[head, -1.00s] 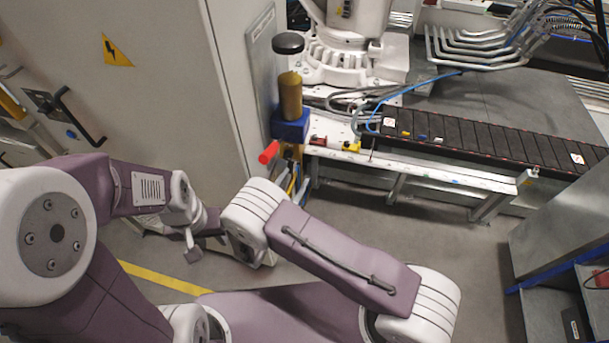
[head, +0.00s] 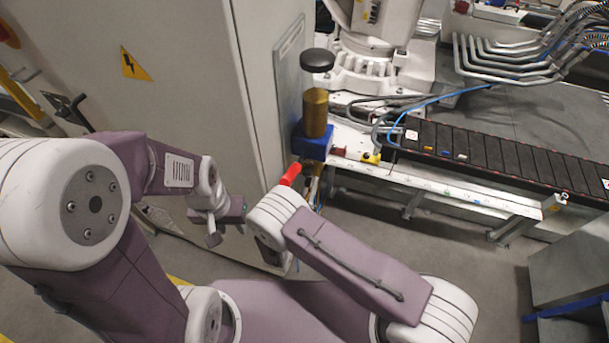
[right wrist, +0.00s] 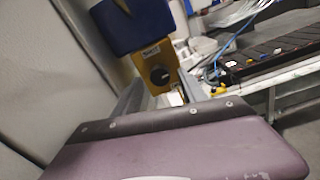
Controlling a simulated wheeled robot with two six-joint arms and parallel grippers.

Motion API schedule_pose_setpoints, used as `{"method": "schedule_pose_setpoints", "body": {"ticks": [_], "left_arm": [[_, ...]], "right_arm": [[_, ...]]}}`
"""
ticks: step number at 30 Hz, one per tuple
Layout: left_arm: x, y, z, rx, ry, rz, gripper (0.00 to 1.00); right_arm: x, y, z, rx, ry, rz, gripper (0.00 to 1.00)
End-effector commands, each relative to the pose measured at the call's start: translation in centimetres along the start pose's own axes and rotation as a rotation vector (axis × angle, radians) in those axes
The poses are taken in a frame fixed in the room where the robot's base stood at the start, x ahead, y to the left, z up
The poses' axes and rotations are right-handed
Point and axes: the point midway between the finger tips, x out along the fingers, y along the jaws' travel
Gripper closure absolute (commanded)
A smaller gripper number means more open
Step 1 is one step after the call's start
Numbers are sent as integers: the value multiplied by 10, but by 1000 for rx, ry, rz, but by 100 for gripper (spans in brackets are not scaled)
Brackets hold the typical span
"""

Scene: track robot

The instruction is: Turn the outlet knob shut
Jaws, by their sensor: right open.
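In the head view the blue block (head: 312,145) carries a brass cylinder (head: 315,112), with a black cap (head: 317,60) above and a red handle (head: 290,174) below; the knob cannot be made out there. My right gripper (right wrist: 161,80) is open, its two grey fingers pointing towards the yellow block, either side of the knob in the picture. Contact cannot be told. My left gripper (head: 222,222) hangs left of the right arm; its jaw state is unclear.
A tall cabinet (head: 190,80) with a warning sign stands directly left of the valve assembly. A white bench (head: 430,185) with cables and a black conveyor (head: 480,150) runs off to the right. A grey cabinet (head: 570,270) is at the right edge.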

Motion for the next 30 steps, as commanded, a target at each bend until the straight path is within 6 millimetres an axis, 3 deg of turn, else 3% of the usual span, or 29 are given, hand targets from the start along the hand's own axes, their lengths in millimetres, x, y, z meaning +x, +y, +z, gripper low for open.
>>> {"method": "schedule_pose_setpoints", "body": {"ticks": [3,9,20,30], "left_arm": [[0,0,0,0,0,0,64],[0,0,0,0,0,0,64],[1,0,0,0,0,0,64],[2,0,0,0,0,0,64]], "right_arm": [[0,0,0,0,0,-1,51],[0,0,0,0,0,-1,100],[0,0,0,-48,3,-1,100],[0,0,0,-301,14,-3,100]]}}
